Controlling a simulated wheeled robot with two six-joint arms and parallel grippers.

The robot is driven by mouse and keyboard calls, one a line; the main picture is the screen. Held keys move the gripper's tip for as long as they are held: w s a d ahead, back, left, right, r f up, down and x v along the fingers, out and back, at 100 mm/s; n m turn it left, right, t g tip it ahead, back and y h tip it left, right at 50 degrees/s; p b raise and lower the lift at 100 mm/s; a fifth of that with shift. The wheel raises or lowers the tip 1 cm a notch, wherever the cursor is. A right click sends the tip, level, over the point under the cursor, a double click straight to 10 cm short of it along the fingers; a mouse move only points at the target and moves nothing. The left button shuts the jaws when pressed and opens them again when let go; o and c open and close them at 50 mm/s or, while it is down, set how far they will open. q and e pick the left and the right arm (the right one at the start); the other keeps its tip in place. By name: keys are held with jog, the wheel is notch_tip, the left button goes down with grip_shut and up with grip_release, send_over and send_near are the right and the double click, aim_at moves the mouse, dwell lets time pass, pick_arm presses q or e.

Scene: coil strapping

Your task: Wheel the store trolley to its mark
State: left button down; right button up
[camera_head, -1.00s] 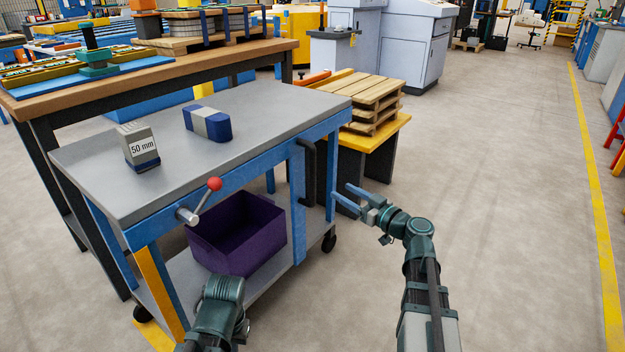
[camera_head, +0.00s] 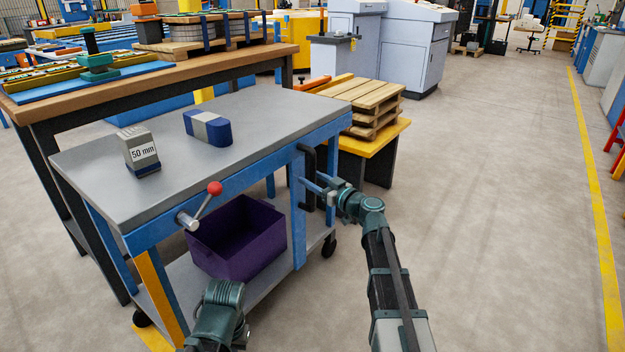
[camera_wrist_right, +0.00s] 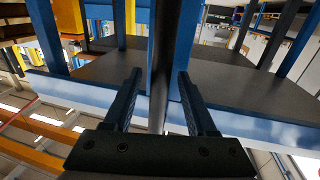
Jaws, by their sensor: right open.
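The store trolley (camera_head: 105,178) has a grey top, blue legs, a lower shelf and dark castors. A black upright handle (camera_head: 311,160) is on its right end. My right gripper (camera_head: 310,181) is open at that handle. In the right wrist view, the dark handle bar (camera_wrist_right: 159,85) runs between the two spread fingers; contact cannot be told. A lever with a red knob (camera_head: 215,188) sticks out from the trolley's front side. My left arm shows at the bottom, but its fingers are not visible. A yellow floor marking (camera_head: 153,335) shows partly beneath the trolley's near left corner.
A 50 mm block (camera_head: 139,150) and a blue-and-white block (camera_head: 208,127) stand on the trolley top. A purple bin (camera_head: 240,255) sits on its shelf. A wooden workbench (camera_head: 180,75) is behind, and a yellow stand with pallets (camera_head: 375,145) is close at right. The floor at right is clear.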

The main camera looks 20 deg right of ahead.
grip_shut()
dwell(0.3)
dwell(1.2)
